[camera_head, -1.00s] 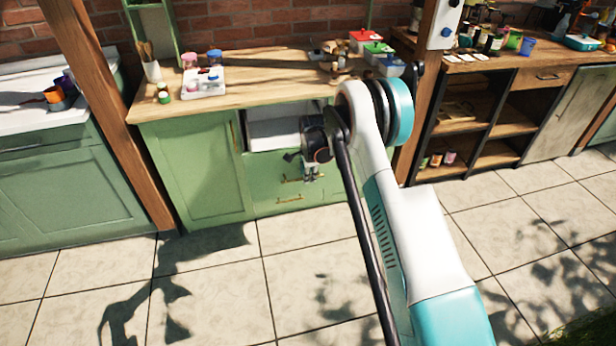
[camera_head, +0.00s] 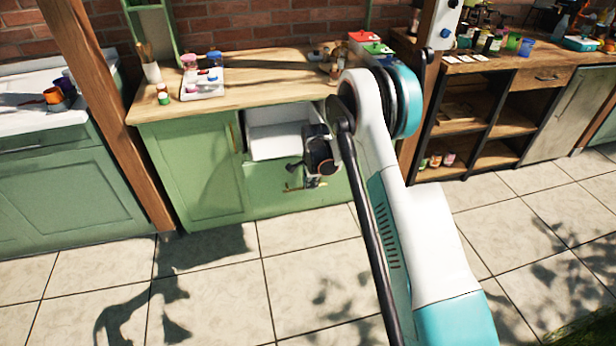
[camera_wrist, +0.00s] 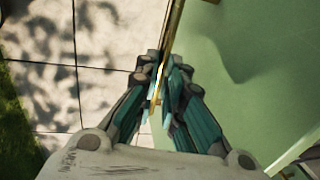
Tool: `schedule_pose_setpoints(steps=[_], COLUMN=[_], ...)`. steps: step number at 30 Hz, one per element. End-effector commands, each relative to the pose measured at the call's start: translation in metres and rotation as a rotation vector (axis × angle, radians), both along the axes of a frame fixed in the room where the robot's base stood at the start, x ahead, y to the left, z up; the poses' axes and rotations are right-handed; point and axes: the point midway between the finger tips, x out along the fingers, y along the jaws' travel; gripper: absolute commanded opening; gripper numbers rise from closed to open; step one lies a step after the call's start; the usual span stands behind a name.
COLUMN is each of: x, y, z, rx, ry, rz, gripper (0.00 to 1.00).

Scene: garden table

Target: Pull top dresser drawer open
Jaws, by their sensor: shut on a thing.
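The top dresser drawer (camera_head: 272,183) stands pulled out from the green dresser (camera_head: 197,172), and its white inside (camera_head: 275,142) shows under the wooden top. Its brass handle (camera_head: 293,188) is on the green front. My gripper (camera_head: 315,181) is at the handle, partly hidden by my own wrist. In the wrist view, my gripper (camera_wrist: 162,88) has its fingers closed around the brass handle (camera_wrist: 173,28), beside the green drawer front (camera_wrist: 245,70). The right part of the drawer is hidden behind my arm.
The dresser top holds a white tray (camera_head: 203,92) with jars, a utensil cup (camera_head: 152,72) and lidded boxes (camera_head: 376,48). A wooden post (camera_head: 105,115) stands left of the dresser. The tiled floor (camera_head: 220,290) in front is clear.

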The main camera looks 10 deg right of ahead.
Motion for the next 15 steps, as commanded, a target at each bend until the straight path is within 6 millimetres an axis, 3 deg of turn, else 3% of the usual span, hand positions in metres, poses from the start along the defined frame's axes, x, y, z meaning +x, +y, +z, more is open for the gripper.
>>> schedule_pose_setpoints(steps=[4, 13, 15], x=[-0.018, -0.020, -0.020], y=[0.000, 0.000, 0.000], z=[0.000, 0.000, 0.000], rx=[0.000, 0.000, 0.000], ry=[-0.001, -0.001, -0.001], rz=[0.000, 0.000, 0.000], gripper=[0.00, 0.00, 0.20])
